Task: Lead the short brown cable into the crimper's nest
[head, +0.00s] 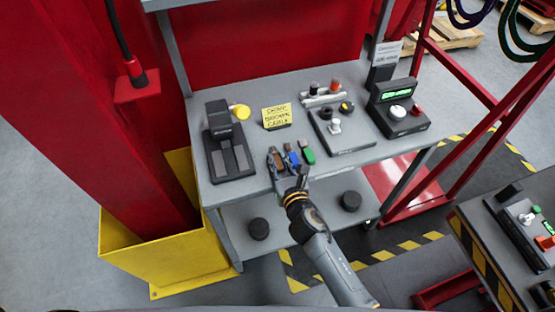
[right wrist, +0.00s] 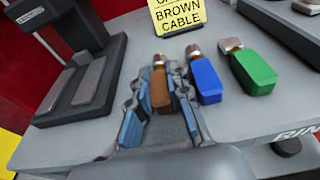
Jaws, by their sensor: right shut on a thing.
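The short brown cable (right wrist: 160,92) is a brown block with a copper-coloured end, at the front edge of the bench. My right gripper (right wrist: 157,80) is shut on it, one finger on each side. In the head view the gripper (head: 279,160) reaches in from below, and the brown cable there is mostly hidden by the fingers. The crimper (head: 219,122) is a dark upright press on a base at the bench's left end, left of the gripper. It also shows in the right wrist view (right wrist: 62,28). Its nest cannot be made out clearly. My left gripper is not in view.
A blue cable (right wrist: 205,82) and a green cable (right wrist: 253,72) lie just right of the brown one. A yellow sign (head: 277,116) stands behind. A yellow knob (head: 239,112) is beside the crimper. A control panel (head: 341,130) fills the bench's middle right.

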